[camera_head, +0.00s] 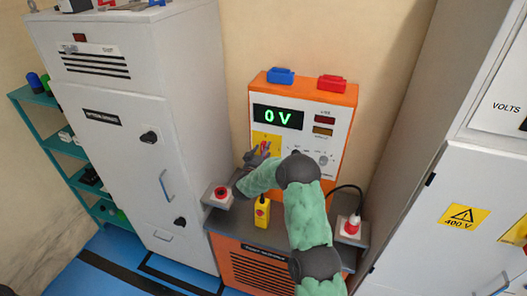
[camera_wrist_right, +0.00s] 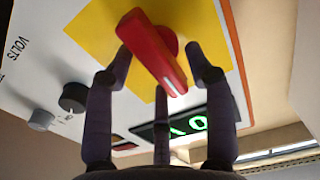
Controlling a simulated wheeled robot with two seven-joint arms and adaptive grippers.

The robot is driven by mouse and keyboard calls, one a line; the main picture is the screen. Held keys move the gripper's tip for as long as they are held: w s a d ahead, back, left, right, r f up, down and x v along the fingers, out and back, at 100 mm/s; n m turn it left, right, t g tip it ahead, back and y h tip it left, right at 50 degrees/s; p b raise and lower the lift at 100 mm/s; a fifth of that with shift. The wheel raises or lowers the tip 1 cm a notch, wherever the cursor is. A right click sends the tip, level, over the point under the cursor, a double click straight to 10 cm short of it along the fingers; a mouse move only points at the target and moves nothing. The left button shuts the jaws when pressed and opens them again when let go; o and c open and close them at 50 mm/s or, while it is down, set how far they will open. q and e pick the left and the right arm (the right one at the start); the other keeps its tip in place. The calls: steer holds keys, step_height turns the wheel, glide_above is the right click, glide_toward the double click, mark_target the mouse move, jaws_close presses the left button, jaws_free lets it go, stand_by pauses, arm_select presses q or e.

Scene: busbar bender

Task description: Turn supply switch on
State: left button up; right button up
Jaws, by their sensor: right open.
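The supply (camera_head: 347,97) is an orange-framed unit with a white front and a green display (camera_head: 278,117) reading 0 V. Its red supply switch (camera_wrist_right: 152,52) is a rotary handle on a yellow plate (camera_wrist_right: 88,27); the plate also shows in the head view (camera_head: 259,137). My right gripper (camera_head: 257,157) is in front of the switch, coming from below in the head view. In the right wrist view my right gripper (camera_wrist_right: 160,68) is open, with fingers on both sides of the red handle. I cannot tell whether they touch it. My left gripper is not in view.
A red-button box (camera_head: 221,194) and a yellow handheld box (camera_head: 262,212) are on the bench left of my arm; another red-topped box (camera_head: 352,227) is on the right. Grey cabinets (camera_head: 120,140) stand left and right (camera_head: 440,220). Knobs (camera_wrist_right: 75,97) are beside the switch.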

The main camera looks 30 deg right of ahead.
steer(key=shift+c, duration=0.3)
jaws_close()
steer(key=shift+s+d+f+m+b, duration=0.1)
steer(key=shift+f+m+b, duration=0.2)
steer(key=shift+m+b, duration=3.45)
steer(key=shift+s+d+f+m+b, duration=0.1)
steer(key=shift+f+m+b, duration=0.25)
steer(key=shift+m+b, duration=3.35)
steer(key=shift+s+d+f+m+b, duration=0.2)
steer(key=shift+m+b, duration=1.45)
steer(key=shift+b, duration=4.1)
steer(key=shift+w+a, duration=0.15)
steer(key=shift+f, duration=0.1)
